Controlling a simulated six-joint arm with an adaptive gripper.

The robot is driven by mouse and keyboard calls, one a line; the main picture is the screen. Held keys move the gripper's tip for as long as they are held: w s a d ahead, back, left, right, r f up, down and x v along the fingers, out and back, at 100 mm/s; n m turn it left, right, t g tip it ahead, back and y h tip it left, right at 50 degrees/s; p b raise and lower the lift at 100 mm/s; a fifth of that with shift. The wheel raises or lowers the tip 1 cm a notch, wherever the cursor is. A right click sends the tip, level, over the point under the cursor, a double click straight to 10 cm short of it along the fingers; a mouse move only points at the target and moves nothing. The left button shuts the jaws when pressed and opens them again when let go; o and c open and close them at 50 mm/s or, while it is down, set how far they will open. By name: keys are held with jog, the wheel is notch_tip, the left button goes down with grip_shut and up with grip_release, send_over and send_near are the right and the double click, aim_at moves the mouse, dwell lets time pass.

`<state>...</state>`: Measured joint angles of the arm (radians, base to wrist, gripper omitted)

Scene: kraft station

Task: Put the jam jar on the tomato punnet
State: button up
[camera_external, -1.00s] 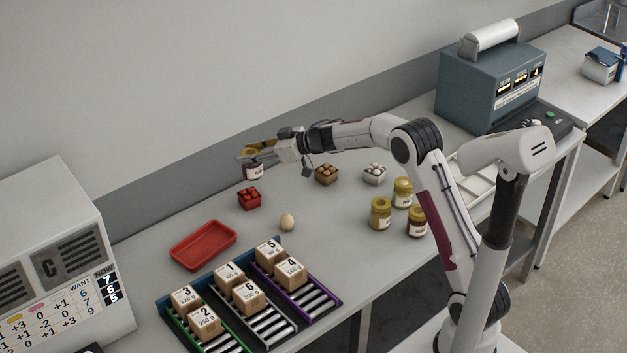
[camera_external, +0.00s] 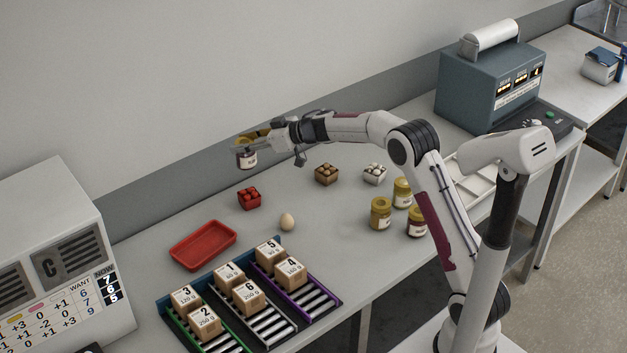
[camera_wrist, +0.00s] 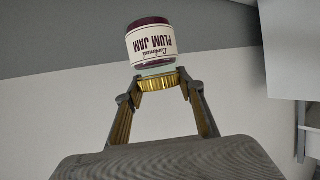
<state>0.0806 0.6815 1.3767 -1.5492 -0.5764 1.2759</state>
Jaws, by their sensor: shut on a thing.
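My gripper (camera_external: 250,140) is shut on the jam jar (camera_external: 247,158) by its gold lid and holds it in the air. In the wrist view the jar (camera_wrist: 150,45) shows a white plum jam label and dark contents, with my gripper's fingers (camera_wrist: 160,84) on either side of the lid. The tomato punnet (camera_external: 249,199), a small red box of red tomatoes, stands on the table. In the external picture it is below the jar, with a clear gap between them. The punnet does not show in the wrist view.
A brown punnet (camera_external: 326,174) and a pale punnet (camera_external: 375,174) stand to the right. Several other jars (camera_external: 381,213) stand near my arm. An egg (camera_external: 287,221), an empty red tray (camera_external: 203,246) and racks of boxes (camera_external: 248,297) lie nearer the front.

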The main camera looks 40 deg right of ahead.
aim_at(246, 159)
jog(key=shift+f, duration=3)
jog(key=shift+f, duration=1.9)
jog(key=shift+f, duration=0.15)
jog(key=o, duration=1.3)
jog(key=shift+o, duration=0.5)
jog(key=v, duration=1.2)
